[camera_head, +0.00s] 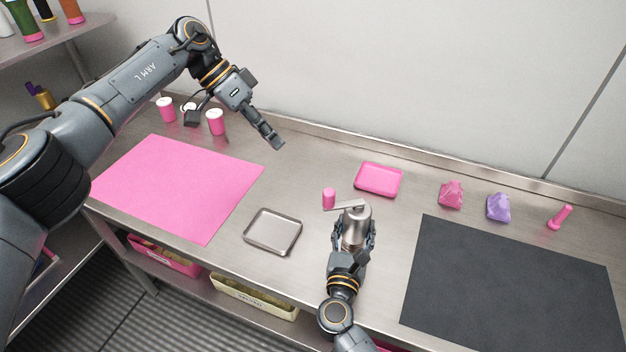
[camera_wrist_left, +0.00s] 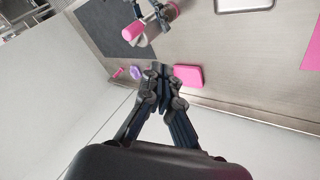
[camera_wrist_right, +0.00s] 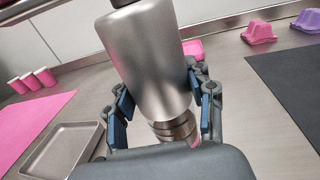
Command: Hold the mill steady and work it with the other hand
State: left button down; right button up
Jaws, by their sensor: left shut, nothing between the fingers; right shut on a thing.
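The mill (camera_head: 354,224) is a steel cylinder standing upright on the steel table, with a crank arm on top that ends in a pink knob (camera_head: 328,198) pointing left. My right gripper (camera_head: 354,240) is shut around the mill's body. In the right wrist view the mill (camera_wrist_right: 150,60) fills the space between the fingers. My left gripper (camera_head: 279,143) is shut and empty, held in the air up and left of the mill, apart from the knob. In the left wrist view its fingertips (camera_wrist_left: 160,72) meet, and the pink knob (camera_wrist_left: 133,31) shows beyond them.
A steel tray (camera_head: 249,236) lies left of the mill and a pink tray (camera_head: 379,180) behind it. A pink mat (camera_head: 180,185) is left, a dark mat (camera_head: 510,285) right.

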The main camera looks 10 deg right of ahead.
pick_arm(q)
jog(key=shift+w+a+r, duration=0.1)
jog(key=shift+a, duration=0.05)
jog(key=s+d+f, duration=0.6)
jog(key=d+f, duration=0.1)
jog(key=f, duration=0.1)
dwell(0.6)
jog(key=shift+s+d, duration=0.1)
jog(key=shift+d, duration=0.1)
jog(key=shift+s+d+r+n+t, duration=0.15)
jog(key=shift+d+r+n+t, duration=0.1)
jog(key=shift+n+t, duration=0.15)
